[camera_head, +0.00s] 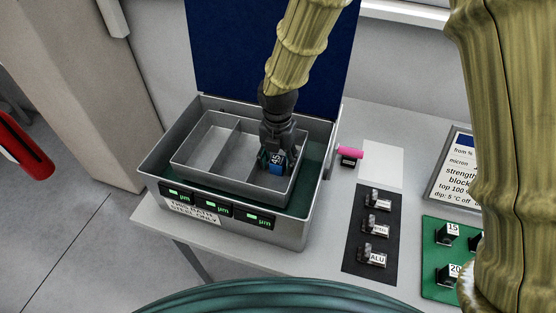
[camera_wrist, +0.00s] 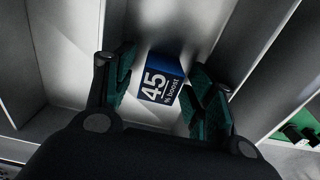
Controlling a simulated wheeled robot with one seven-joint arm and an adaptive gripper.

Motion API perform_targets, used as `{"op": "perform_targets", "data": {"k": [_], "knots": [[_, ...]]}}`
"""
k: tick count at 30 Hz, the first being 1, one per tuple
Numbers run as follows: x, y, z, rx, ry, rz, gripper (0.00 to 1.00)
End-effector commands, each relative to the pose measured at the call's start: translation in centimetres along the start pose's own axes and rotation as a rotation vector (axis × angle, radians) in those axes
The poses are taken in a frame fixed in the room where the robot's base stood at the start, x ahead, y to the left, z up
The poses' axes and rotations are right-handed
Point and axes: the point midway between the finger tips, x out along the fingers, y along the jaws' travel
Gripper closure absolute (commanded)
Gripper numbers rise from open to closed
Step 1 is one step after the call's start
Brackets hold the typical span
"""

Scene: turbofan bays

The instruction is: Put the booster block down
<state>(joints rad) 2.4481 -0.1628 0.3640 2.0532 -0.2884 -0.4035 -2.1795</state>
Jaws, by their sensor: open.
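The booster block (camera_head: 276,168) is a small blue block with a white-lettered "45" label. It sits inside the right compartment of the grey divided tray (camera_head: 187,144), which is in the open metal case. In the wrist view the block (camera_wrist: 160,80) shows "45 % boost" and lies between the fingers, with a gap visible on its left. My gripper (camera_head: 275,158) points down into that compartment. In the wrist view my gripper (camera_wrist: 163,92) has its green-padded fingers apart, on either side of the block. Whether the block's underside fully touches the floor is hard to see.
The metal case (camera_head: 152,183) has a raised blue lid (camera_head: 225,50) and several green displays on its front. To its right are a black mat (camera_head: 356,250) with small labelled pieces, a pink-handled item (camera_head: 350,153), a sign (camera_head: 462,165) and a green board (camera_head: 435,232) with black blocks.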

Motion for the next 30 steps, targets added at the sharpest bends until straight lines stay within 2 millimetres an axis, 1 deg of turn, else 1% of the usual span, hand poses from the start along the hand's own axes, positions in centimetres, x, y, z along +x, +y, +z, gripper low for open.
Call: {"op": "perform_targets", "data": {"k": [5, 8, 15, 21, 25, 30], "knots": [[-1.6, 0.1, 0.1, 0.002, -0.002, 0.003, 0.45], [-3.1, 0.0, 0.1, 0.001, -0.003, 0.003, 0.45], [-7.2, 0.1, 0.1, 0.002, -0.002, 0.004, 0.45], [-10.2, 0.1, 0.1, 0.001, -0.002, 0.003, 0.45], [-11.4, 0.0, 0.1, 0.001, -0.001, 0.001, 0.45], [-12.0, 0.0, 0.0, 0.001, -0.001, 0.001, 0.45]]}}
